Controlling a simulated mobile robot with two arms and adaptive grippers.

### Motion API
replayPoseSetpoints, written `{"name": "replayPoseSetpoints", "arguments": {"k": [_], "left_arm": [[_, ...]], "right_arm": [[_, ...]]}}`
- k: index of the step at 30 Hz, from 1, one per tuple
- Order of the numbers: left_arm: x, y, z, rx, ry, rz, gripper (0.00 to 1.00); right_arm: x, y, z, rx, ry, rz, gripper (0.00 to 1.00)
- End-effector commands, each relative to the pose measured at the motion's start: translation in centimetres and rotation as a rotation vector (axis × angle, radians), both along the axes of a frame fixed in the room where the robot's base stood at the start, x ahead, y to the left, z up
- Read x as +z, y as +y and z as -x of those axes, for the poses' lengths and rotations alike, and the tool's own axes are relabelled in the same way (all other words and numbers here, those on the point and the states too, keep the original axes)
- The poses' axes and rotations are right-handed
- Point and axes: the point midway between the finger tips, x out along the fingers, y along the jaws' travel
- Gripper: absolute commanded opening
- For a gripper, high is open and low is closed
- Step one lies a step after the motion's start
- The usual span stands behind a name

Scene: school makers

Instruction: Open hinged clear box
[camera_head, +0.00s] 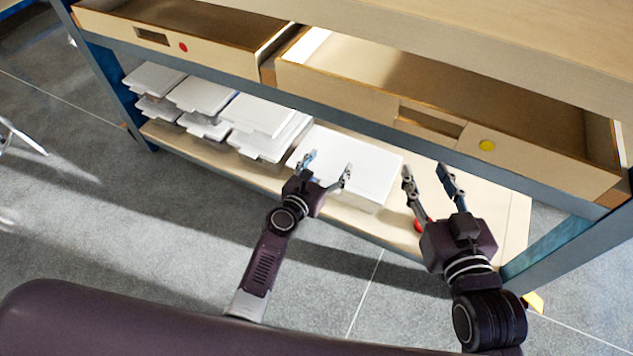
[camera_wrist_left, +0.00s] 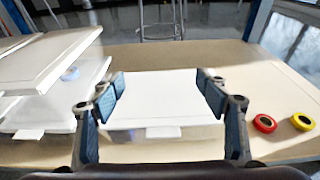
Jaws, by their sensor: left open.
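A white, pale box (camera_head: 375,168) with a flat top lies on the lower shelf; its lid looks closed. It also shows in the left wrist view (camera_wrist_left: 152,92), with a small tab on its near edge. My left gripper (camera_head: 328,163) is open and empty at the box's front edge. In the left wrist view its fingers (camera_wrist_left: 160,82) appear on either side of the box; I cannot tell whether they touch it. My right gripper (camera_head: 428,172) is open and empty, to the right of the box, in front of the shelf.
Several stacked white boxes (camera_head: 262,114) stand to the left on the shelf (camera_head: 510,215). A red roll (camera_wrist_left: 265,123) and a yellow roll (camera_wrist_left: 303,122) lie right of the box. Two open drawers (camera_head: 340,92) hang above the shelf. A blue leg (camera_head: 560,240) stands at the right.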

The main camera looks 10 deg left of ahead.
Motion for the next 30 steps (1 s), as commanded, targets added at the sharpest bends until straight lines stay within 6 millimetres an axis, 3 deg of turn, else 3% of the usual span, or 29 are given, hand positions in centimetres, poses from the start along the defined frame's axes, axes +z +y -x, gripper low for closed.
{"name": "replayPoseSetpoints", "arguments": {"k": [6,12,18,30], "left_arm": [[-0.1,1.5,4.3,0.001,0.002,-0.002,0.68],[0.0,2.3,6.9,-0.001,0.000,-0.003,0.68],[0.0,2.6,7.9,-0.001,0.000,-0.001,0.68],[0.0,2.6,7.9,-0.001,0.000,-0.001,0.68]], "right_arm": [[0.0,0.0,0.0,0.000,0.000,0.000,0.40],[0.0,0.0,0.0,0.000,0.001,0.000,0.40],[0.0,0.0,0.0,-0.001,0.001,0.000,0.40],[0.0,0.0,0.0,-0.001,0.001,0.000,0.40]]}}
